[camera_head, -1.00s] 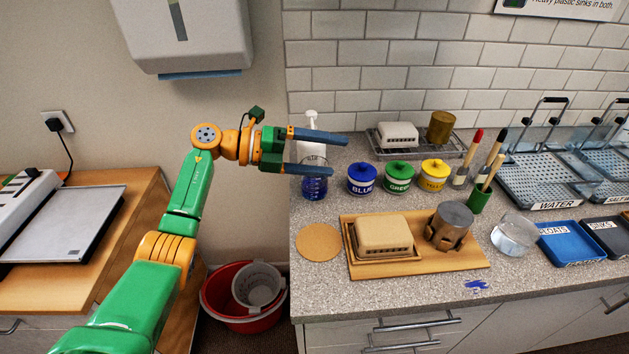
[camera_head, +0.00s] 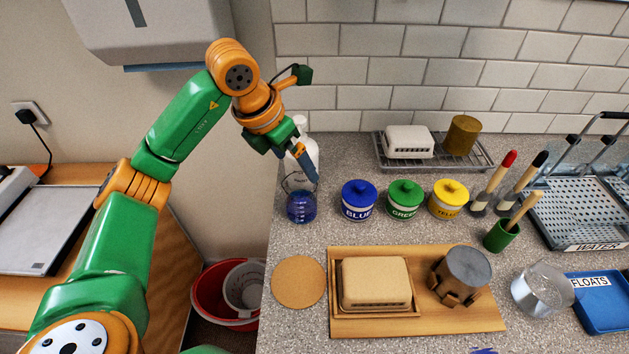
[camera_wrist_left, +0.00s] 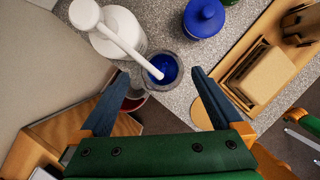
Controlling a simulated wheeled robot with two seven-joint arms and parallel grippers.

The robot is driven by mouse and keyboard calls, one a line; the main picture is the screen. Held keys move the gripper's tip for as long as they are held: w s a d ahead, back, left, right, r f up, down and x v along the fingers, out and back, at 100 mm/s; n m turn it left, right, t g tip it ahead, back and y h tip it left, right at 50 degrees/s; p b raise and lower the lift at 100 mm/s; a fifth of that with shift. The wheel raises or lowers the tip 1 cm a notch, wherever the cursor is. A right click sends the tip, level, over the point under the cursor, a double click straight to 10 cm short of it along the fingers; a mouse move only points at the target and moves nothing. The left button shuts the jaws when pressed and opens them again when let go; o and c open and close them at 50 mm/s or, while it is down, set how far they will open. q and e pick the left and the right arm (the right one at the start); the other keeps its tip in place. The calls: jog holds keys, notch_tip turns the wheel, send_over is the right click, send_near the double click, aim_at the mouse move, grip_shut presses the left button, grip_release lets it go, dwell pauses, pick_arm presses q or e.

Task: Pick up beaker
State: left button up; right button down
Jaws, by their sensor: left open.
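The beaker (camera_head: 301,208) is a small clear glass vessel with dark blue liquid, upright at the counter's back left. It also shows in the left wrist view (camera_wrist_left: 165,66), ahead of and between my finger lines. My left gripper (camera_head: 308,170) is open and empty, pointing down just above the beaker. In the left wrist view its two fingers (camera_wrist_left: 160,74) are spread wide. In the head view one finger largely hides the other, and I cannot tell whether they touch the glass.
A white pump bottle (camera_head: 304,140) stands close behind the beaker; its nozzle (camera_wrist_left: 135,52) reaches over the beaker in the wrist view. A blue-lidded jar (camera_head: 359,196) stands to the right. A round cork mat (camera_head: 299,281) and a wooden board (camera_head: 420,328) lie in front.

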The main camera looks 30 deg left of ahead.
aim_at(297, 181)
pick_arm(q)
notch_tip(297, 181, down, 5)
jog(key=shift+s+d+f+p, duration=0.1)
jog(key=shift+d+f+p, duration=0.1)
jog(key=shift+p, duration=1)
jog(key=shift+w+f, duration=0.3)
jog(key=shift+w, duration=0.1)
jog(key=shift+s+r, duration=0.15)
jog(key=shift+s, duration=0.05)
jog(key=c, duration=1.2)
grip_shut()
jog(key=shift+w, duration=0.15)
pick_arm(e)
jog(key=r, duration=0.1)
jog(key=s+r, duration=0.1)
jog(key=shift+s+r, duration=0.25)
jog(key=shift+r, duration=0.05)
